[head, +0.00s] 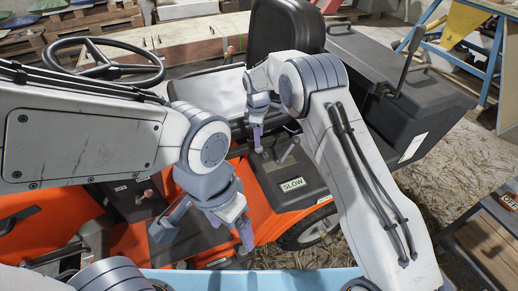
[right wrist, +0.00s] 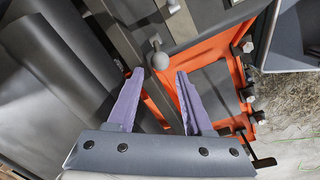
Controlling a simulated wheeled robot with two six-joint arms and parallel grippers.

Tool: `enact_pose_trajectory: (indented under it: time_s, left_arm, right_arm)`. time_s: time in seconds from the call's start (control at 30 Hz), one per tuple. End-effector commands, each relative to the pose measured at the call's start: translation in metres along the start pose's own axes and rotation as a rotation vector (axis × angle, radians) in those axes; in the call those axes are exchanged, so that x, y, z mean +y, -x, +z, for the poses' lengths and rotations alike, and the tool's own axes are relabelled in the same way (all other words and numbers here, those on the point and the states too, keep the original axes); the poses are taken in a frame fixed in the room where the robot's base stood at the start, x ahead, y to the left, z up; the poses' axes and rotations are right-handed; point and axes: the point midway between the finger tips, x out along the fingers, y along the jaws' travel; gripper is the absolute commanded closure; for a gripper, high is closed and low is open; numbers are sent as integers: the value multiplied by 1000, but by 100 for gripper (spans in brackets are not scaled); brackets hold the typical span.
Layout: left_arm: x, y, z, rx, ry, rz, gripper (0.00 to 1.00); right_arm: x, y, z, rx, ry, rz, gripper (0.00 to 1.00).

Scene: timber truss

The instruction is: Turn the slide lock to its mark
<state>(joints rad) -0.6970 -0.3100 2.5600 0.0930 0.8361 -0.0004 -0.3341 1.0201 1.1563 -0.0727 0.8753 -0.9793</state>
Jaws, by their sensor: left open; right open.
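In the right wrist view a small grey ball knob (right wrist: 158,60) on a short stem stands just beyond and between the two purple fingertips of my right gripper (right wrist: 159,74). The jaws are open and apart from each other; I cannot tell whether a tip touches the knob. I cannot tell for sure whether this knob is the slide lock, and I see no clear mark for it. In the head view my right gripper (head: 257,136) points down beside the black seat. My left gripper (head: 222,228) is open and empty, low over the orange vehicle body.
The orange vehicle has a black seat (head: 285,30), a steering wheel (head: 106,66) and a black side panel with a "SLOW" label (head: 292,184) and a grey lever (head: 288,152). A black box (head: 405,95) stands at right. An "OFF" switch (head: 509,201) is at the right edge.

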Motion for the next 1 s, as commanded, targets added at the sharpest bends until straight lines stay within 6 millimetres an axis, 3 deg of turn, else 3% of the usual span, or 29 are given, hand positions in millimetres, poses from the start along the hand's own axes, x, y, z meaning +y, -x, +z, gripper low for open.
enact_pose_trajectory:
  time_s: [0.2, 0.4, 0.8, 0.93, 1.0]
  left_arm:
    - [0, 2, 0, 0, 0, 0, 16]
    - [0, 3, 0, 0, 0, 0, 16]
    - [0, 3, 0, 0, 0, 0, 16]
    - [0, 3, 0, 0, 0, 0, 16]
    - [0, 3, 0, 0, 0, 0, 16]
  right_arm:
    - [-1, -43, 1, -2, -2, -3, 49]
    - [0, -68, 0, -1, -2, -1, 49]
    - [0, -76, 0, 0, -2, 1, 49]
    - [0, -76, 0, 0, -2, 1, 99]
    - [0, -76, 0, 0, -2, 1, 100]
